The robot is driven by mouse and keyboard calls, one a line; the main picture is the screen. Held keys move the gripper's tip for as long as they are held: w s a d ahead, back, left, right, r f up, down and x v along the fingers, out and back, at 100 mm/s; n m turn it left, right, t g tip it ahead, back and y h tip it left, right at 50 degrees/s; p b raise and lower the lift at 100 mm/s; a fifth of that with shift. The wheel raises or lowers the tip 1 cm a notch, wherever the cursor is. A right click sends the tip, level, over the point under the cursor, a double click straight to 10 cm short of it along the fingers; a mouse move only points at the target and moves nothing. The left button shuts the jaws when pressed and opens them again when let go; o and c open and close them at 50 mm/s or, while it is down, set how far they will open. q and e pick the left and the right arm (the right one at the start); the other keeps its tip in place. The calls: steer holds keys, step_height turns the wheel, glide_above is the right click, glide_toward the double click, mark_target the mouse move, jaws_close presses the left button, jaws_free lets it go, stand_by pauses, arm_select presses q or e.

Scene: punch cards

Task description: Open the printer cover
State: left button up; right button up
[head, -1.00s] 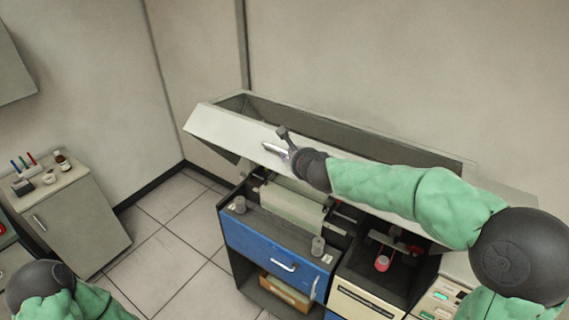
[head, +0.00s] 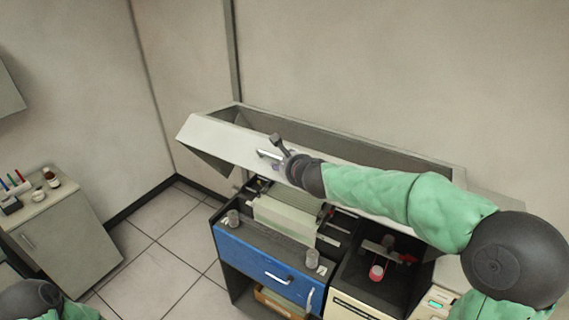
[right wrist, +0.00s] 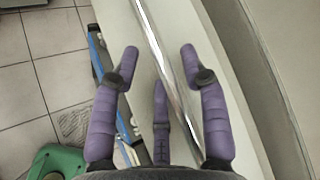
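The printer cover (head: 225,137) is a long pale lid, tilted up and standing open above the printer body in the head view. A metal bar handle (head: 265,154) is on its front face. My right gripper (head: 278,145) is at this handle. In the right wrist view, its purple fingers (right wrist: 160,62) are spread apart, and the bright handle bar (right wrist: 165,60) runs between them without being clamped. Below the cover, the printer body (head: 265,255) has a blue front panel and a pale roller inside. My left gripper is out of view.
A grey cabinet (head: 65,245) with pens and small jars on top stands at the left. The tiled floor (head: 160,255) between it and the printer is clear. A dark bay with a red part (head: 376,272) is right of the blue panel. The wall is close behind.

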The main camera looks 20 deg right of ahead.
steer(key=shift+s, duration=0.1)
steer(key=shift+s+r, duration=0.1)
steer(key=shift+s, duration=0.1)
steer(key=v, duration=1.1)
steer(key=shift+s, duration=0.1)
